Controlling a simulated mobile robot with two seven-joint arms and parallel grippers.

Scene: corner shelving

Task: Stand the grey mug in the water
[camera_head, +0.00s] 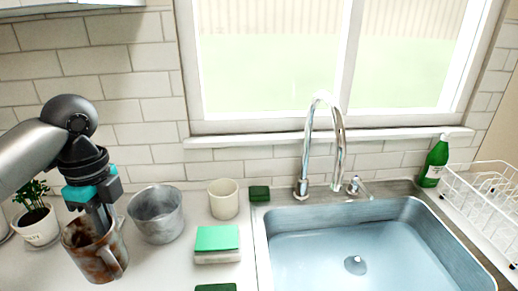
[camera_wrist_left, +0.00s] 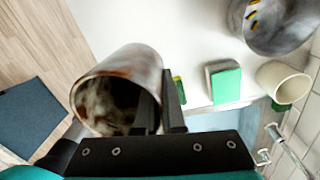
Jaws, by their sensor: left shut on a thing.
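The grey mug (camera_head: 112,255), heavily stained brown, is at the lower left over the counter, its dark mouth facing up. My left gripper (camera_head: 104,222) is shut on its wall, with a finger inside the mouth. In the left wrist view the mug (camera_wrist_left: 150,62) shows its stained inside beside the gripper fingers (camera_wrist_left: 160,115). I cannot tell whether its base touches the counter. The water (camera_head: 330,262) fills the steel sink (camera_head: 405,207) at the lower right, away from the mug. My right gripper is not in view.
A metal pot (camera_head: 157,215), a cream cup (camera_head: 223,200), a green-topped sponge (camera_head: 217,239) and a dark green sponge (camera_head: 259,193) lie between mug and sink. A tap (camera_head: 338,150) rises behind the sink. A green bottle (camera_head: 434,164) and white dish rack (camera_head: 478,200) stand right.

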